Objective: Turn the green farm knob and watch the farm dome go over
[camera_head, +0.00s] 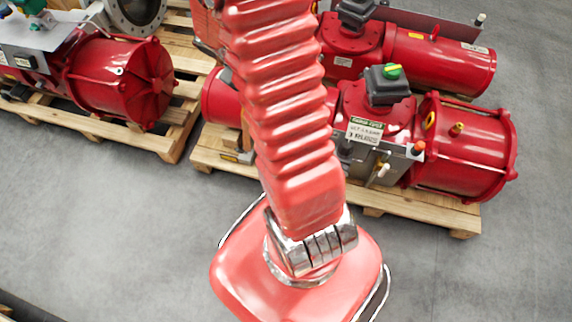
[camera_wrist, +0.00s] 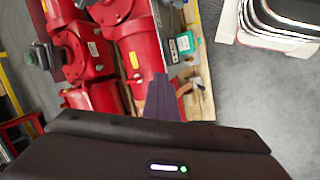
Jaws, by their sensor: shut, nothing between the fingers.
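A small green knob (camera_head: 392,71) with yellow on it sits on top of a dark grey box (camera_head: 386,88), mounted on a red valve actuator (camera_head: 462,150) in the head view. I cannot make out a separate farm dome. In the wrist view, red actuators (camera_wrist: 140,50) lie ahead, with a dark box (camera_wrist: 42,57) bearing a small green spot at the left. My gripper (camera_wrist: 163,80) shows in the wrist view as a dark wedge, shut and empty. It appears in front of the red actuators, and I cannot tell its distance from them. It is hidden in the head view.
The actuators stand on wooden pallets (camera_head: 462,221). Another pallet with a red actuator (camera_head: 122,80) is at the left. A second red actuator (camera_head: 440,62) lies behind. A white label plate (camera_head: 365,132) and small fittings stick out in front. The grey floor (camera_head: 110,220) is clear in the foreground.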

